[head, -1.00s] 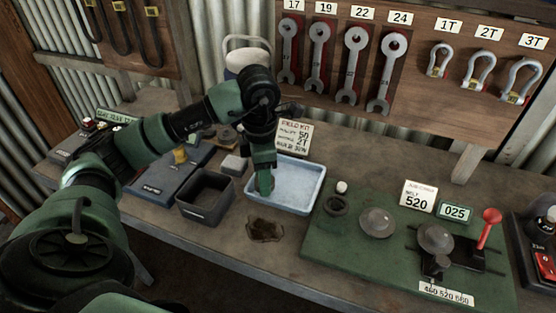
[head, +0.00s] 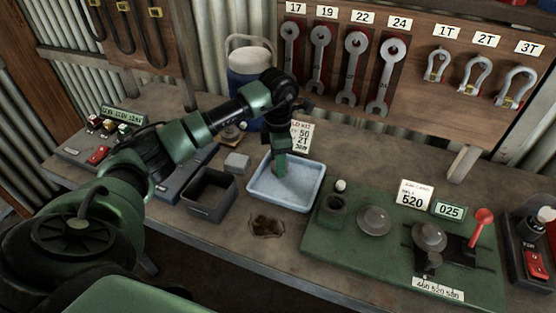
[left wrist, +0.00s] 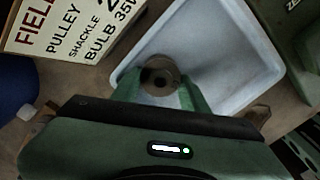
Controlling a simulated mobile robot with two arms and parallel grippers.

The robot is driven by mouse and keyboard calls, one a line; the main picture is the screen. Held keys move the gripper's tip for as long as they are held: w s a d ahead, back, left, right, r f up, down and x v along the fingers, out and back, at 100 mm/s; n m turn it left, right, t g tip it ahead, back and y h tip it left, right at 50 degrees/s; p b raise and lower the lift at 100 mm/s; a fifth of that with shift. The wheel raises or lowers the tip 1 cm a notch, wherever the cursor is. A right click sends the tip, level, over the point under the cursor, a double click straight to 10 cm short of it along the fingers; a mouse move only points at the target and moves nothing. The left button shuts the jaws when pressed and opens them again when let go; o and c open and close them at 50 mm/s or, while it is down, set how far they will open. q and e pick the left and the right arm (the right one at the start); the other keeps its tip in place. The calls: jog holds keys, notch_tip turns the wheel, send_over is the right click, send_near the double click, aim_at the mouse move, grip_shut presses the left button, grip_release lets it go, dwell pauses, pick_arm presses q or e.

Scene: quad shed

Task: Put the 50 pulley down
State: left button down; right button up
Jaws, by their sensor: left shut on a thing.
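My left gripper (head: 279,168) points down over the pale blue tray (head: 309,196), toward its left and back part. In the left wrist view, its two green fingers are shut on a round, dull brown-grey pulley (left wrist: 160,76) with a dark centre hole. The tray also shows in the left wrist view (left wrist: 225,50), below and behind the pulley. I cannot tell whether the pulley touches the tray floor. In the head view the pulley is hidden by the gripper. My right gripper is not in view.
A field kit card (head: 301,136) stands behind the tray and shows in the left wrist view (left wrist: 75,28). A dark open box (head: 211,212) stands left of the tray, a green board with fixtures (head: 340,248) on the right.

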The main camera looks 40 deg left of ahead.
pick_arm(q)
jog(key=c, duration=1)
grip_release()
jog(key=shift+f, duration=0.1)
jog(key=shift+c, duration=0.2)
jog(key=shift+r, duration=0.3)
notch_tip(320, 180, up, 12)
jog(key=b, duration=0.2)
jog(key=shift+f, duration=0.15)
